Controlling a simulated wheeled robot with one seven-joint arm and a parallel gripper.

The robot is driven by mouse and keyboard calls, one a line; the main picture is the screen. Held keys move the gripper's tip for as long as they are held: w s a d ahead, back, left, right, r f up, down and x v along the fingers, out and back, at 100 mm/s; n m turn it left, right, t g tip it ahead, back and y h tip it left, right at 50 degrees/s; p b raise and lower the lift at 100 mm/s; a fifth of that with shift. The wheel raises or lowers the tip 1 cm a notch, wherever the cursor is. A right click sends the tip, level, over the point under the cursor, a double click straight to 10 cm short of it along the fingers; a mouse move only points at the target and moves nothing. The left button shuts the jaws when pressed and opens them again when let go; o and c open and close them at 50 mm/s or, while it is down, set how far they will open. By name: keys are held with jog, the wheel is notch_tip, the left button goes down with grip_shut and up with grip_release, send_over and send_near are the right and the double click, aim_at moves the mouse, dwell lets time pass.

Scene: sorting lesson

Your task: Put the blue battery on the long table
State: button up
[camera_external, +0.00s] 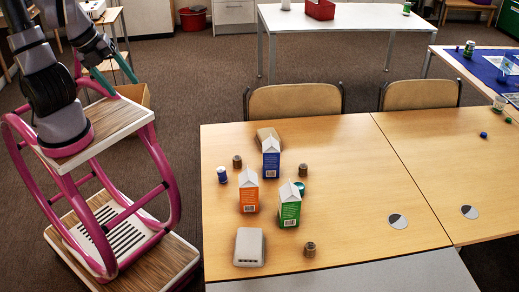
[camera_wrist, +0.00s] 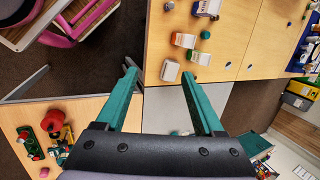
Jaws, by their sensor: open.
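A small blue cylinder with a pale band, which looks like the blue battery (camera_external: 221,174), stands near the left edge of the wooden table (camera_external: 350,190). It seems to show at the top of the wrist view (camera_wrist: 169,5). A long white table (camera_external: 345,22) stands at the back; I cannot tell which table is the long one. My gripper (camera_external: 128,89) is to the left of the wooden table, with its teal fingers apart and nothing between them. In the wrist view the open fingers (camera_wrist: 159,72) frame the table's edge, away from the battery.
Blue (camera_external: 271,158), orange (camera_external: 248,190) and green (camera_external: 289,208) cartons stand close to the battery, with several brown cylinders. A pale box (camera_external: 249,247) lies near the front edge. A red bin (camera_external: 320,9) is on the white table. The wooden table's right part is mostly clear.

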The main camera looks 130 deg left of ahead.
jog(key=shift+o, duration=0.5)
jog(key=s+d+r+n+t+h, duration=0.2)
jog(key=d+r+n+t, duration=0.2)
jog(key=r, duration=0.3)
jog(key=shift+d+r+t, duration=0.15)
jog(key=shift+d+t, duration=0.45)
jog(key=shift+d, duration=0.05)
jog(key=shift+w, duration=0.1)
